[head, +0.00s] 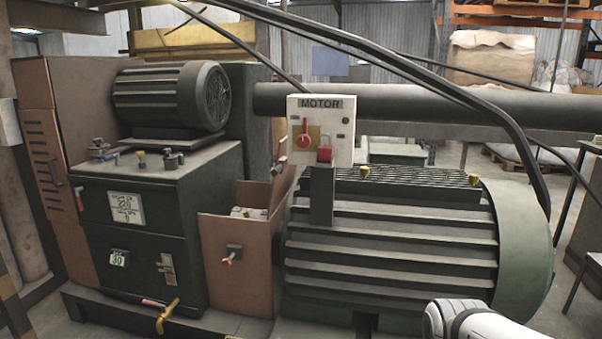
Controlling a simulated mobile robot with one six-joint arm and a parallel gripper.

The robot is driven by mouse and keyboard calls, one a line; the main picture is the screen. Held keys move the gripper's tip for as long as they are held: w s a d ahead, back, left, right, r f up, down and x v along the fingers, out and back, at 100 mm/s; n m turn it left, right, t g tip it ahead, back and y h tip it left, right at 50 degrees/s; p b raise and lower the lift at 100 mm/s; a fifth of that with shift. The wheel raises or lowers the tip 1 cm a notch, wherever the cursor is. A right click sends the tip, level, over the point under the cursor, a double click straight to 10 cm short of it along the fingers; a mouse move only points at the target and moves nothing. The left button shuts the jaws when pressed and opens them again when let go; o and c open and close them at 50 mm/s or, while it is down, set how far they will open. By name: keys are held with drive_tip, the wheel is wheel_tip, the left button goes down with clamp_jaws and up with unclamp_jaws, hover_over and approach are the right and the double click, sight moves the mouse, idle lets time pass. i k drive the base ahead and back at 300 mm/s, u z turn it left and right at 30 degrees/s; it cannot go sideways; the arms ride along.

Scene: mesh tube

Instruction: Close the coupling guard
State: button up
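The coupling guard (237,275) is a reddish-brown sheet-metal box between the dark green gear housing on the left and the large ribbed motor on the right. Its top is open, and pale metal coupling parts (250,213) show inside. A brown panel (284,187) stands up at the guard's rear right; I cannot tell whether it is the lid. A small red-tipped handle (229,258) sits on the guard's front face. A white link of my arm shows at the bottom right, in front of the motor. My gripper is out of view.
A white MOTOR switch box (321,130) with a red knob and red padlock stands on a post by the guard. The ribbed motor (390,250) fills the right. A yellow pipe (167,317) with a red-handled valve sticks out low left. Thick dark cables cross above.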

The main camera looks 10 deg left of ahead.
sight(283, 174)
drive_tip(key=i, duration=1)
drive_tip(key=u, duration=0.05)
